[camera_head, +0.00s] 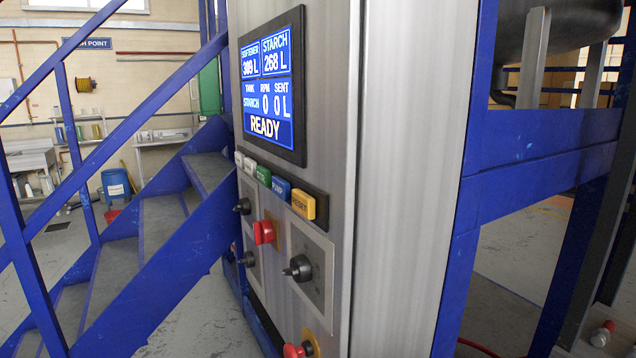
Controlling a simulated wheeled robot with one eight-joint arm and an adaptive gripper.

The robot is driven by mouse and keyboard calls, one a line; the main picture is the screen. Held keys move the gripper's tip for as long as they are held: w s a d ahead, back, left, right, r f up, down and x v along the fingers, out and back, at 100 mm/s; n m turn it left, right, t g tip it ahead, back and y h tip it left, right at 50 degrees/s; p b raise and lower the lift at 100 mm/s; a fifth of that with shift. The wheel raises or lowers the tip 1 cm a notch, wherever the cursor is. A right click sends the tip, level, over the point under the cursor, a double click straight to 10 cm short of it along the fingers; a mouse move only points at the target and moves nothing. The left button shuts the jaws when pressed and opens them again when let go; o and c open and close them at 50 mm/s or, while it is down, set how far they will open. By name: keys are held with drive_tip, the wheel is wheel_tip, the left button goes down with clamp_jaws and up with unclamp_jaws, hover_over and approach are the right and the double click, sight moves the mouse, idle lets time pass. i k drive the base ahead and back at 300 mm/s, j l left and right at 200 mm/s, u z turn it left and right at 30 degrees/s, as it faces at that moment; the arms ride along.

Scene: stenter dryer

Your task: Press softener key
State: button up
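A row of keys runs along the steel control cabinet (330,150) below its screen. At the left end are two small white keys, one at the far left (239,159) and one beside it (249,166). Their lettering is too small to read, so I cannot tell which is the softener key. A green key (264,176), a blue PUMP key (281,188) and a yellow RESET key (303,204) follow to the right. My gripper is not in view.
Below the keys are a red switch (264,232), black knobs such as the right one (298,268), and a red button (298,349) at the bottom. Blue stairs with railings (150,255) stand close on the left. A blue frame (540,140) stands on the right.

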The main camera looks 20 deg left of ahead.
sight(240, 156)
drive_tip(key=u, duration=1.6)
